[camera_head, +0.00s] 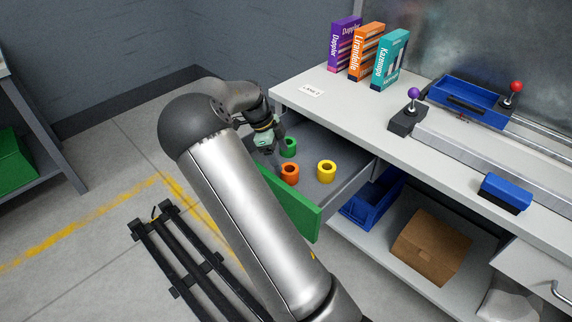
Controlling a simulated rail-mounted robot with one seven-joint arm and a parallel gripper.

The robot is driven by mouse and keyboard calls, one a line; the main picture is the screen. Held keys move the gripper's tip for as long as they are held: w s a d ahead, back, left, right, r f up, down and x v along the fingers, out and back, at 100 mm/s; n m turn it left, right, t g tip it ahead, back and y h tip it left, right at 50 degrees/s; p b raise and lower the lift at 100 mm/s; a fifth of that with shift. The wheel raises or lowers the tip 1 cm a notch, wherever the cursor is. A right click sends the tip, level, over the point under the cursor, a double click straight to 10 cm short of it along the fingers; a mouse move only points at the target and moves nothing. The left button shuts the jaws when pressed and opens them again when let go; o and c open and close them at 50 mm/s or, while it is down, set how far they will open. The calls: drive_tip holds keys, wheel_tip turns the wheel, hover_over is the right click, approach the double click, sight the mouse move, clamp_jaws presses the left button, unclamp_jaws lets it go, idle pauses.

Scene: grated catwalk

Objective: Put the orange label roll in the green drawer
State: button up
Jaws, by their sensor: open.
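The green-fronted drawer (295,213) is pulled open under the grey bench. An orange label roll (290,172) stands inside it, near the front left, its hole facing up. My gripper (275,158) is over the left part of the drawer, just behind and above the orange roll, pointing down. It is open; its fingertips are small here, and I cannot tell whether they touch the roll. A green roll (289,147) and a yellow roll (326,171) also stand in the drawer. My arm hides the drawer's left side.
On the bench (340,103) stand purple (343,42), orange (366,52) and teal (390,60) boxes, a blue tray (468,100) and knobbed levers. A blue bin (372,199) and a brown box (431,246) sit below. The drawer's right rear floor is clear.

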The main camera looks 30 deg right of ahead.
drive_tip(key=s+a+r+n+t+y, duration=0.1)
drive_tip(key=s+a+n, duration=0.3)
drive_tip(key=s+n, duration=0.4)
drive_tip(key=s+a+r+n+y, duration=0.1)
drive_tip(key=s+a+r+n, duration=0.3)
drive_tip(key=s+n, duration=0.5)
drive_tip(key=s+a+r+n+t+y, duration=0.1)
drive_tip(key=s+a+r+n, duration=0.2)
drive_tip(key=s, duration=1.1)
drive_tip(key=a+n, duration=0.2)
drive_tip(key=n, duration=0.3)
drive_tip(key=shift+a+t+y, duration=0.3)
drive_tip(key=shift+y, duration=0.1)
drive_tip(key=shift+s+d+r, duration=0.1)
drive_tip(key=shift+s, duration=0.05)
